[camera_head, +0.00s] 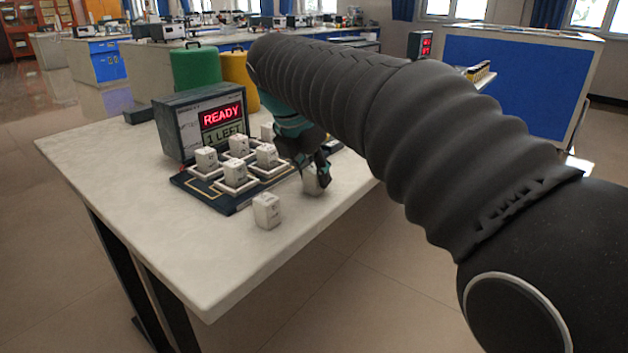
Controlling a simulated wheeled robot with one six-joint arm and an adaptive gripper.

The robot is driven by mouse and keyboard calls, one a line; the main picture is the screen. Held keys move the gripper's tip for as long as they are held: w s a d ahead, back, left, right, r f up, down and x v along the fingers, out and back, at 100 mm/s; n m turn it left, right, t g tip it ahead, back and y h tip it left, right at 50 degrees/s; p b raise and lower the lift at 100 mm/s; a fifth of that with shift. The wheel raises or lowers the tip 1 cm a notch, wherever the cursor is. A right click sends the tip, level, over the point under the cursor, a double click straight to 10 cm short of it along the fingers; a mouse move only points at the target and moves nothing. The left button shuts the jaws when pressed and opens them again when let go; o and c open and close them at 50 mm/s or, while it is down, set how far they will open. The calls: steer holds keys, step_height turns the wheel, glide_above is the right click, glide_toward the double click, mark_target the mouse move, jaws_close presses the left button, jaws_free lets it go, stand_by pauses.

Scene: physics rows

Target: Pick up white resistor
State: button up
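Several white blocks with small dark markings show; which one is the resistor I cannot tell. One white block (267,211) stands alone on the table in front of the dark board. Another white block (311,183) is on or just above the table at the board's right, directly under my gripper (317,176). My gripper points down at this block and its fingers overlap the block's top. Whether they are closed on it is too small to tell. Several more white blocks, one of them here (235,173), sit in square outlined places on the board (228,203).
A dark box (176,134) behind the board has lit signs reading "READY" and "1 LEFT". Green (195,68) and yellow (240,72) canisters stand behind it. The white table (170,250) is clear at front and left.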

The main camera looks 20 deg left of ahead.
jaws_close()
steer(key=shift+r, duration=0.15)
